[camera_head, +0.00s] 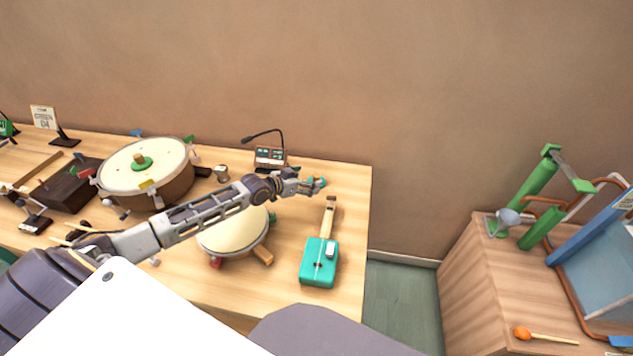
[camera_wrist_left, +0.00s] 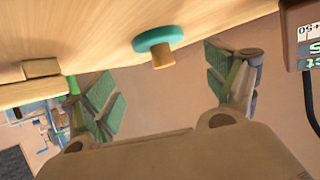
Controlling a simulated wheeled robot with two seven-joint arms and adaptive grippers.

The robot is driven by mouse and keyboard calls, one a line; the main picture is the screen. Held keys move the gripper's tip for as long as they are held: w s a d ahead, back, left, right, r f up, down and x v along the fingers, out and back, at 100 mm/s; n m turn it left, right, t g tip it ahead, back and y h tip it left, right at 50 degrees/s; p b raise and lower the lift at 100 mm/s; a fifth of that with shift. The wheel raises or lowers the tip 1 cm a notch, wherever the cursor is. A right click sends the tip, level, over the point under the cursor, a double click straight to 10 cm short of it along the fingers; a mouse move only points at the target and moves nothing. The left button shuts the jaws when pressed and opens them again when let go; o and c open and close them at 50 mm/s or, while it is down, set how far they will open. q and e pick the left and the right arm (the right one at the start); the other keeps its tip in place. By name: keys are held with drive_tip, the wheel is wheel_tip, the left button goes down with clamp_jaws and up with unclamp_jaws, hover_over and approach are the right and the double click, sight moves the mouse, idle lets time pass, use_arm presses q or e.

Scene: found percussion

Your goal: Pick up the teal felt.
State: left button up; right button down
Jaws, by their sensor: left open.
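The teal felt is a round teal disc with a short wooden peg in its middle. In the wrist view the teal felt (camera_wrist_left: 153,39) rests on the tabletop, which fills the upper part of the picture. My left gripper (camera_wrist_left: 165,85) is open, with its green-padded fingers apart and nothing between them. The felt lies just beyond the fingertips, roughly between the two fingers' lines, apart from both. In the head view my left gripper (camera_head: 309,184) reaches over the table's back right, and the felt (camera_head: 320,182) shows beside its tips, partly hidden. My right gripper is not in view.
A teal stringed instrument (camera_head: 318,265) lies in front of the gripper. A smaller drum (camera_head: 225,238) is under my forearm; a larger drum (camera_head: 120,180) stands left. A small device with a bent microphone (camera_head: 270,156) stands just behind. The wooden table (camera_head: 352,190) ends to the right.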

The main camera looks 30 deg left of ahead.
sight(314, 177)
use_arm(q)
drive_tip(key=shift+w+d+f, duration=0.1)
drive_tip(key=shift+w+f, duration=0.2)
drive_tip(key=shift+w, duration=0.3)
drive_tip(key=shift+x, duration=0.85)
drive_tip(key=shift+w+f+b, duration=0.3)
drive_tip(key=shift+w, duration=0.15)
drive_tip(key=shift+w+d+f, duration=0.2)
drive_tip(key=shift+w, duration=0.2)
drive_tip(key=c, duration=0.8)
drive_tip(key=shift+c, duration=1.1)
drive_tip(key=shift+r, duration=0.1)
drive_tip(key=shift+c, duration=0.3)
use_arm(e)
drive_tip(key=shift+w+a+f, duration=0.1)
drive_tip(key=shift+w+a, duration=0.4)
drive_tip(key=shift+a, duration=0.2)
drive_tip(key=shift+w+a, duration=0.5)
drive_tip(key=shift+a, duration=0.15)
